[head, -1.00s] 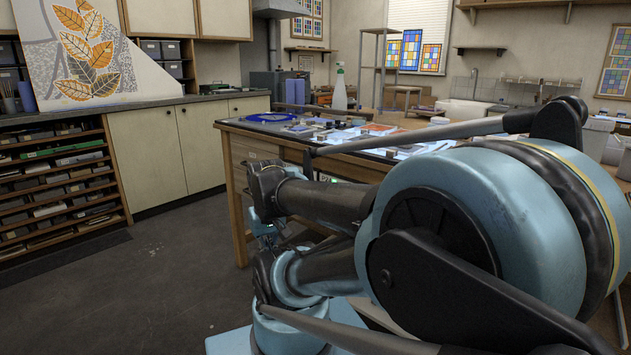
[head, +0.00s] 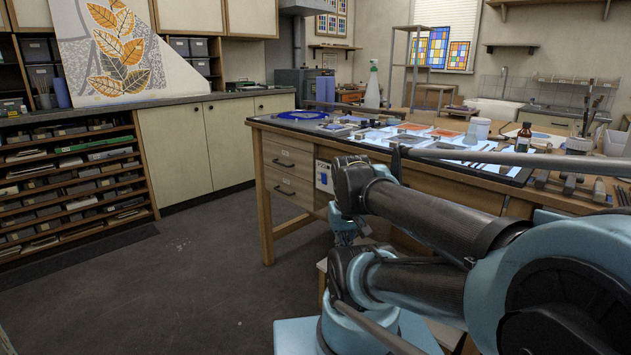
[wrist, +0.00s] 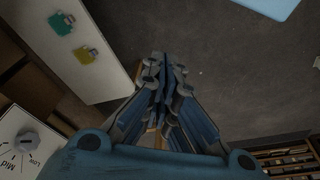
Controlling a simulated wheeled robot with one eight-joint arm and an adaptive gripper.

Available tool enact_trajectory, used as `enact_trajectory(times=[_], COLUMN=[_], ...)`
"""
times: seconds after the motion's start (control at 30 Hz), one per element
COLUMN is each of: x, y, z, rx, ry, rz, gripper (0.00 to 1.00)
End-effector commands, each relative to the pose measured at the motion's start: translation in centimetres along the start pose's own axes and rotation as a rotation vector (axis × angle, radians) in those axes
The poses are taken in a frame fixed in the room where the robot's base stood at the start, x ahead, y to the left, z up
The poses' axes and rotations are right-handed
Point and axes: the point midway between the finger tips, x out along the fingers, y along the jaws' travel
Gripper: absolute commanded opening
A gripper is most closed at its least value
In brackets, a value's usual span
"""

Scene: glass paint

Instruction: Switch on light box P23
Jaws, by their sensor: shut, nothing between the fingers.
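A workbench has a bright bluish-white panel (head: 455,154) in its top, with glass pieces on it. A white control plate (head: 324,177) with a blue part is on the bench's side; I cannot read its label. In the wrist view, a white plate with a grey knob (wrist: 27,141) and the words "Mid" and "Low" shows at the lower left. My gripper (wrist: 158,62) is shut and empty, apart from the knob. In the head view it hangs low beside the bench, partly hidden by my arm.
A pale panel with a yellow tag (wrist: 84,55) and a teal tag (wrist: 61,23) shows in the wrist view. Bench drawers (head: 288,173) are left of the control plate. The floor (head: 190,265) at left is clear.

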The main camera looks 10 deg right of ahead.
Motion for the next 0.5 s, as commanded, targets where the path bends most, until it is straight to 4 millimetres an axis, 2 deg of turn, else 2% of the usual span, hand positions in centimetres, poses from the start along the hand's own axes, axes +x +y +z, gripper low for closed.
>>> enact_trajectory(times=[0.17,0.5], x=[-1.2,-3.5], y=[1.4,2.9], z=[-2.5,-10.4], rx=[-0.163,-0.658], ry=[-0.013,-0.074], rz=[0.056,0.228], gripper=[0.0,0.0])
